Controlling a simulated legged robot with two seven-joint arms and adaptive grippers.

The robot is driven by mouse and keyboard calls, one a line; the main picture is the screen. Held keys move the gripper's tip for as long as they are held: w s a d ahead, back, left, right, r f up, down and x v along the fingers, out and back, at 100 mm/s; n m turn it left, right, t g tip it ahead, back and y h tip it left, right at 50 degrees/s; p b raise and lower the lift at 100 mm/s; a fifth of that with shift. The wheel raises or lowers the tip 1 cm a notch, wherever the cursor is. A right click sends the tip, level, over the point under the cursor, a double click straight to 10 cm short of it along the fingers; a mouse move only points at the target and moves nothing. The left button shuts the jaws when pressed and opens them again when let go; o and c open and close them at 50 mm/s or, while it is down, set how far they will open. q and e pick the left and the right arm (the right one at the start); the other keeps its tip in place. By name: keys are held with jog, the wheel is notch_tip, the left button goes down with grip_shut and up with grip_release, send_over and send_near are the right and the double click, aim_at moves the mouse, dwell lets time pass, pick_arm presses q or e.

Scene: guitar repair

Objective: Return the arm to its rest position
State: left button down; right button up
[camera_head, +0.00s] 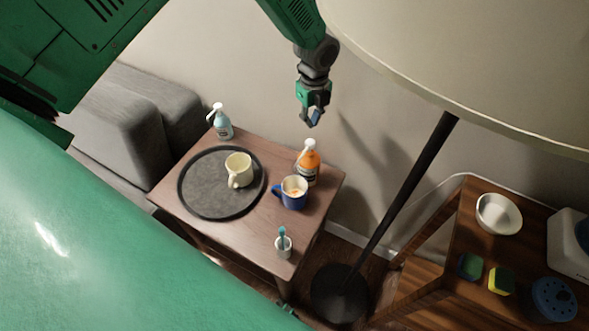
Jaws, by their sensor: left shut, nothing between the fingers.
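My left gripper (313,117) is shut and empty. It hangs from my green and grey arm (306,40) at the top middle, above the far side of a small wooden table (225,235) and in front of the pale wall. It appears apart from everything around it. The orange pump bottle (308,166) is the thing just below it in the picture. My right gripper is not in view.
A large lampshade (480,60) is close on the right. A grey sofa (125,125) stands left.

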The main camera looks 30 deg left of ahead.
pick_arm(q)
jog(key=shift+r+p, duration=0.3)
jog(key=shift+r, duration=0.5)
